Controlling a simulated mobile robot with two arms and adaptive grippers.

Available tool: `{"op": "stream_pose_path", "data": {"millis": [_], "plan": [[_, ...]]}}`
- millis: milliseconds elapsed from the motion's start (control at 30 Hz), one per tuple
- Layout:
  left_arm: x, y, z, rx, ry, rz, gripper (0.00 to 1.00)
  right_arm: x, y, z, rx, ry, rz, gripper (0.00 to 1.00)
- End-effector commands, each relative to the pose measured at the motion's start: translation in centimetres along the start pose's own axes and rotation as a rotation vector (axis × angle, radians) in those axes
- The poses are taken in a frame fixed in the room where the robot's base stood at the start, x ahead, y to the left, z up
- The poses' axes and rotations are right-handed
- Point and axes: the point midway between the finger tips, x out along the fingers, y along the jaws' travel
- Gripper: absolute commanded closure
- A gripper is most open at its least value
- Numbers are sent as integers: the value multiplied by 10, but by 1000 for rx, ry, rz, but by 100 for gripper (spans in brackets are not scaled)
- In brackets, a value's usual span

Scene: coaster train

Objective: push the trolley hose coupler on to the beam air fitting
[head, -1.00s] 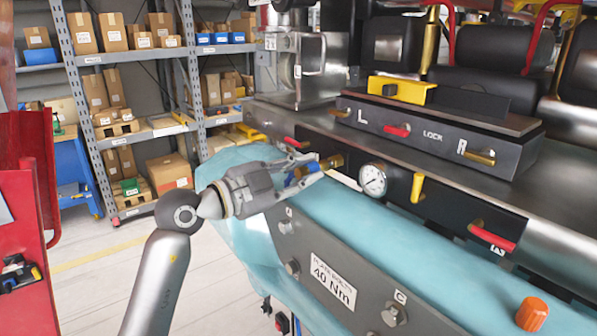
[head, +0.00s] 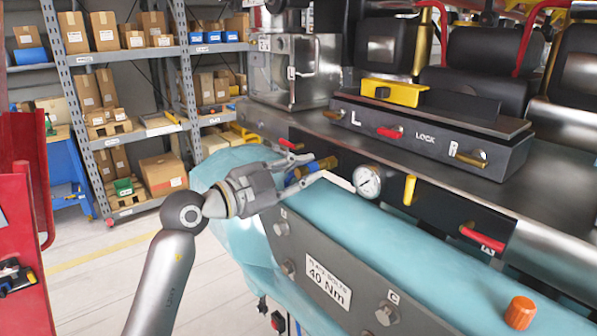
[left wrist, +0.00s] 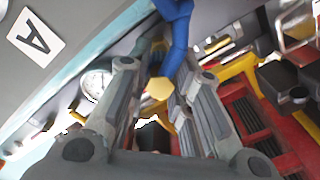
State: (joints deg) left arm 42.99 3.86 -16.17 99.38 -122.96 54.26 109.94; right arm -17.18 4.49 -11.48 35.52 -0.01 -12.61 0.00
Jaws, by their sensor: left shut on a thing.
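My left gripper (head: 311,167) is shut on the blue hose coupler (head: 297,175), at the left end of the beam. The fingers hide part of the coupler. The brass air fitting (head: 324,164) sticks out just right of the coupler, in line with it; I cannot tell whether the two are fully joined. In the left wrist view, blue hose (left wrist: 176,40) runs down between the fingers of my left gripper (left wrist: 160,72), and a brass hex part (left wrist: 158,88) shows there. My right gripper is not in view.
A round pressure gauge (head: 367,181) sits right of the fitting, with a yellow handle (head: 409,190) beyond it. A teal padded beam cover (head: 400,240) and a grey plate marked 40 Nm (head: 328,280) lie below. A red cart (head: 20,200) stands at left.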

Motion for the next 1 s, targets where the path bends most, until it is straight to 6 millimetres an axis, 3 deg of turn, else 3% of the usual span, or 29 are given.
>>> {"op": "stream_pose_path", "data": {"millis": [67,100,267,667,767,1000], "plan": [[0,0,-1,0,2,-1,100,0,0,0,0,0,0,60],[0,0,-1,0,3,-1,76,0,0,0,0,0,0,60],[0,0,-1,1,2,0,55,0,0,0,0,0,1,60],[-6,2,1,-1,-2,3,54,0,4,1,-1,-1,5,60],[-19,1,2,1,-3,2,54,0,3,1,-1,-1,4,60],[-69,1,2,1,-5,2,54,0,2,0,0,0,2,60]]}}
